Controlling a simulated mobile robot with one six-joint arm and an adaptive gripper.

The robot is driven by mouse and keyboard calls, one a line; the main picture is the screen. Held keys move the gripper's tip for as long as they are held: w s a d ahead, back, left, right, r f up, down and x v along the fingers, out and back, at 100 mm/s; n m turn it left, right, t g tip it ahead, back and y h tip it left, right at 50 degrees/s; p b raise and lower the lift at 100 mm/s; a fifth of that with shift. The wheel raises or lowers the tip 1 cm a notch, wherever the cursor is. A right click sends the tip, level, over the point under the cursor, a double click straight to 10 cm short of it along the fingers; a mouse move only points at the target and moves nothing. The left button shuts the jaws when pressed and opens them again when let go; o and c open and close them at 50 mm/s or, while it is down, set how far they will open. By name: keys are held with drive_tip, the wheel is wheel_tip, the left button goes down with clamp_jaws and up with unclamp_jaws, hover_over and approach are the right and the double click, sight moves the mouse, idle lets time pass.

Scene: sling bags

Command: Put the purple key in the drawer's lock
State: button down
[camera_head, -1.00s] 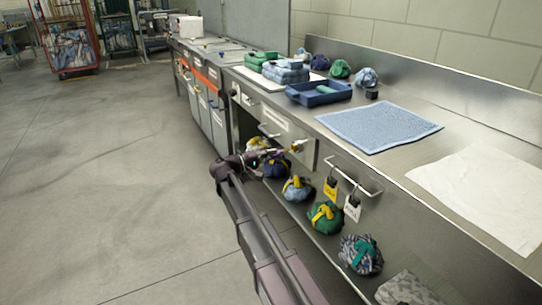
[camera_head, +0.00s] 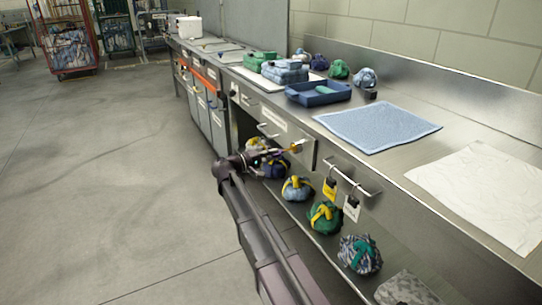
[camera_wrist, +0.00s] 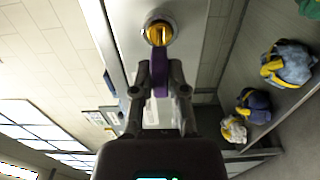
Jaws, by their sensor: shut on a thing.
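The purple key (camera_wrist: 158,72) is held between the two fingers of my gripper (camera_wrist: 158,92) in the wrist view. Its far end overlaps the lower edge of the gold lock (camera_wrist: 157,32), which sits in a round silver ring. I cannot tell whether the tip is inside the lock. In the head view, my gripper (camera_head: 280,152) is at the drawer front (camera_head: 272,124), close to the lock (camera_head: 297,146). The key is too small to make out clearly there.
Several wrapped sling bags (camera_head: 297,188) lie on the shelf below the drawer. To the right of the drawer are a bar handle (camera_head: 355,176) and hanging tags (camera_head: 330,188). A blue tray (camera_head: 318,94) and blue mat (camera_head: 378,127) lie on the counter. The floor at left is clear.

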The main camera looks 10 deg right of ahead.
sight(280, 152)
drive_tip(key=shift+x, duration=1.45)
drive_tip(key=c, duration=0.6)
unclamp_jaws()
drive_tip(key=shift+v, duration=6)
drive_tip(key=shift+d, duration=0.15)
